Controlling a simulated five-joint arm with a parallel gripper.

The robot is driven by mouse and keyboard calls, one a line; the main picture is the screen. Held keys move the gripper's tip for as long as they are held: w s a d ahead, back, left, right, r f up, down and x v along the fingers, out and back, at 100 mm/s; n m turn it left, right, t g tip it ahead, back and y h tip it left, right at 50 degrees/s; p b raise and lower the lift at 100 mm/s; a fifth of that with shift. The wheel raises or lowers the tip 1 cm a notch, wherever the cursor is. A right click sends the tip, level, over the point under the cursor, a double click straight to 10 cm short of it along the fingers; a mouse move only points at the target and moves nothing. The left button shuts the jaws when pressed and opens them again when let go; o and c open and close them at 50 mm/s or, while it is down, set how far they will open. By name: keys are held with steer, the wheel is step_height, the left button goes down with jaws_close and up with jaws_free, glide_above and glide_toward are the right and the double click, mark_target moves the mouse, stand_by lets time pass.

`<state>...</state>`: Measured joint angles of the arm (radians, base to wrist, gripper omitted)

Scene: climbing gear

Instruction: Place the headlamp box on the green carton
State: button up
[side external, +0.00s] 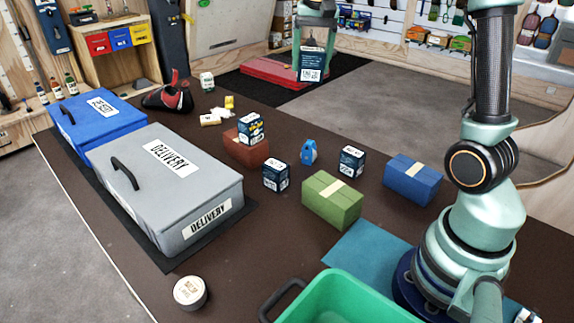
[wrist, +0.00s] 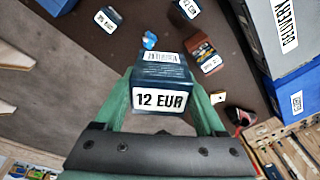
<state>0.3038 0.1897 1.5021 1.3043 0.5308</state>
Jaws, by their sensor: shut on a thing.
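The headlamp box (side external: 312,62), a dark box with a white label, is held upright between the fingers of my gripper (side external: 314,72), high at the back of the table. The green carton (side external: 332,201), with a pale tape band, stands on the table at the front right, well away from my gripper. Its top is bare. It does not show in the wrist view.
Two similar dark boxes (side external: 276,176) (side external: 351,162) and a blue device (side external: 309,152) stand near the green carton. A blue carton (side external: 412,180) is to its right. A red-brown carton (side external: 240,150) bears another box (side external: 250,129). A grey delivery case (side external: 165,190) fills the left.

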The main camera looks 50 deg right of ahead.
steer(key=s+a+n, duration=0.8)
steer(key=s, duration=0.3)
glide_above(321, 182)
steer(key=f, duration=1.9)
steer(key=shift+s+f, duration=0.2)
steer(key=shift+f, duration=0.2)
steer(key=shift+f, duration=0.2)
steer(key=o, duration=1.4)
steer(key=shift+o, duration=0.2)
steer(key=shift+r, duration=0.2)
